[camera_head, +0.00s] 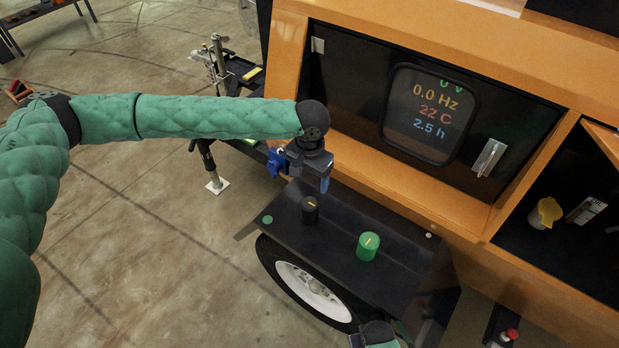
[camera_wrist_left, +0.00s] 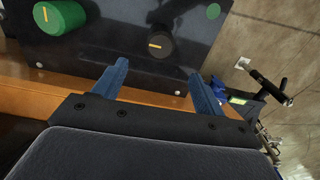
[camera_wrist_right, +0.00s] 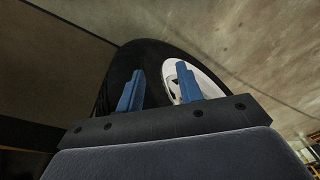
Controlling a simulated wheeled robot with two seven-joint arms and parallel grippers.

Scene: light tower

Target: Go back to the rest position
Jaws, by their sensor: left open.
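My left gripper (camera_head: 324,184) is open and empty, above and behind the black knob (camera_head: 310,212) on the dark fender plate. In the left wrist view its two blue fingers (camera_wrist_left: 160,84) are apart, with the black knob (camera_wrist_left: 160,42) and the green knob (camera_wrist_left: 60,17) beyond them, untouched. The green knob (camera_head: 367,247) also stands on the plate in the head view. My right gripper (camera_wrist_right: 160,82) shows in the right wrist view, its blue fingers apart with nothing between them, facing the wheel (camera_wrist_right: 180,85). Its fingers cannot be made out in the head view.
The orange trailer (camera_head: 460,195) with a black display panel (camera_head: 430,112) reading 0.0 Hz, 22 C and 2.5 h stands close behind my left gripper. The dark fender plate (camera_head: 335,235) covers the wheel (camera_head: 308,290). Open concrete floor lies to the left.

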